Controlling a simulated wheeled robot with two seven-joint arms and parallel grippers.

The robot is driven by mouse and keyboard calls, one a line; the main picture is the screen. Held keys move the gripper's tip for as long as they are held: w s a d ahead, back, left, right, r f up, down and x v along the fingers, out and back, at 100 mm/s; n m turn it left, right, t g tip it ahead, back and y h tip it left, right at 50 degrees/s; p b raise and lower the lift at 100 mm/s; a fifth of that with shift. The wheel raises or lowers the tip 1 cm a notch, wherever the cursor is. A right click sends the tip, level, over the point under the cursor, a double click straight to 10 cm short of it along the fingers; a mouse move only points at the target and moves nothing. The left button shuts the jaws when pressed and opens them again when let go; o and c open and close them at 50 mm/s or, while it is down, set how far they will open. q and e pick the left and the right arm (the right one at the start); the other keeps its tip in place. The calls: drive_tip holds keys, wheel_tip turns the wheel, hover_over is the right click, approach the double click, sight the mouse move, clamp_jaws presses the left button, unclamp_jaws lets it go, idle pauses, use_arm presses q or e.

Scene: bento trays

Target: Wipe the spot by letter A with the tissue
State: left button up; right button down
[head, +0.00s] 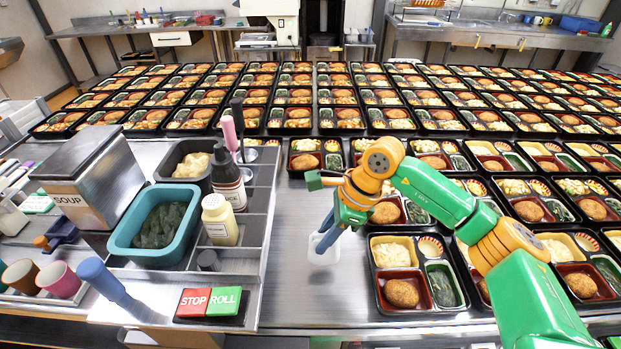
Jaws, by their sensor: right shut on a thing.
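My right gripper (329,236) reaches in from the right over the bare metal counter, between the condiment rack and the bento trays. Its fingers point down and are shut on a small white piece (323,250) that looks like the tissue. The piece is low, at or just above the counter; I cannot tell if it touches. No letter A and no spot can be made out; the gripper and arm hide part of the counter. My left gripper is not in view.
A bento tray (374,275) stands just right of the gripper, with many more rows behind. To the left are the condiment rack (262,190), a teal tub (116,240) and STOP/ROLL buttons (209,302). The metal counter (300,300) is clear in front.

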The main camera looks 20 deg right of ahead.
drive_tip(key=shift+s+r+p, duration=0.1)
drive_tip(key=shift+r+p, duration=1.1)
drive_tip(key=shift+r, duration=0.9)
